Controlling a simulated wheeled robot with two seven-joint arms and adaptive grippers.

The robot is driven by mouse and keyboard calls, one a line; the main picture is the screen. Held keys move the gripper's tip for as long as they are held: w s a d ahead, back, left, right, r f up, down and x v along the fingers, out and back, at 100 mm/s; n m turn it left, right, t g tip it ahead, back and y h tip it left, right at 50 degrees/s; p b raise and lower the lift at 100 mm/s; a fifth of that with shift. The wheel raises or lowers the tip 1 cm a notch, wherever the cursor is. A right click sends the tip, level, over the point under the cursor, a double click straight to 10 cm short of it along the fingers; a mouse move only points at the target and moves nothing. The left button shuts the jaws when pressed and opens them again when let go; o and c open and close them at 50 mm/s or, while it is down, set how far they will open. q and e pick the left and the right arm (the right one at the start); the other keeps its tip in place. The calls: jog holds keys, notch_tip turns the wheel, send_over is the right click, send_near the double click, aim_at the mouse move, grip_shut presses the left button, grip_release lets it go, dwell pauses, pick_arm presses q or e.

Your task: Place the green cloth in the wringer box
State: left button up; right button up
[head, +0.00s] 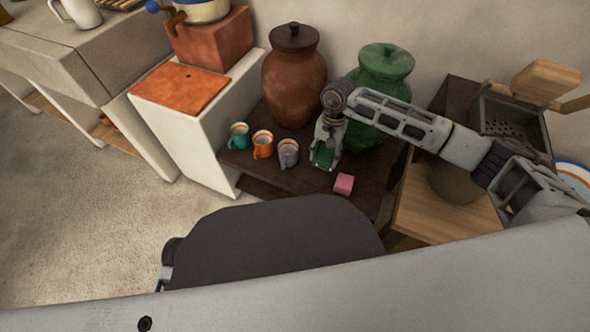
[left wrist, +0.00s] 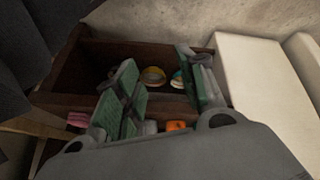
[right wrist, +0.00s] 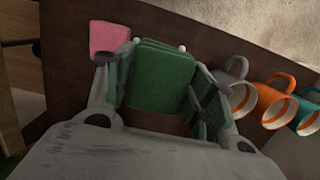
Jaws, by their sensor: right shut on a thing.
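The green cloth (right wrist: 162,75) is a folded block between the fingers of my right gripper (right wrist: 160,92). In the head view my right gripper (head: 327,150) points down over the dark low table, shut on the green cloth (head: 322,158). I cannot tell whether the cloth touches the table. The wringer box (head: 512,118) is at the right, a dark open box with a perforated plate inside and a wooden lever above it. My left gripper (left wrist: 160,95) is open and empty in the left wrist view, its fingers wide apart; I do not make it out in the head view.
A pink cloth (head: 344,183) lies beside the green one. Teal (head: 238,135), orange (head: 262,144) and grey (head: 288,152) mugs stand to the left. A brown jar (head: 294,80) and a green jar (head: 384,75) stand behind. A wooden surface (head: 420,205) is at the right.

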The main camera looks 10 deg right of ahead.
pick_arm(q)
jog(key=shift+r, duration=0.3)
pick_arm(e)
jog(key=shift+w+a+f, duration=0.1)
jog(key=shift+a, duration=0.05)
pick_arm(q)
jog(key=shift+n+t+h, duration=0.3)
jog(key=shift+t, duration=0.2)
jog(key=shift+w+d+f+b, duration=0.1)
jog(key=shift+d+f+b, duration=0.15)
jog(key=shift+f+b, duration=0.55)
jog(key=shift+d+f+b, duration=0.2)
jog(key=shift+f+b, duration=0.05)
jog(key=shift+f, duration=1.05)
pick_arm(e)
send_over(320, 178)
jog(key=shift+w+f, duration=0.15)
jog(key=shift+f, duration=1.45)
jog(key=shift+w+f, duration=0.1)
jog(key=shift+f, duration=1.45)
jog(key=shift+f, duration=0.3)
notch_tip(320, 178, down, 3)
jog(key=shift+r+b, duration=0.2)
jog(key=shift+b, duration=0.4)
pick_arm(q)
jog(key=f, duration=0.2)
jog(key=shift+d+f, duration=0.2)
jog(key=shift+f, duration=0.1)
pick_arm(e)
jog(key=shift+f, duration=0.3)
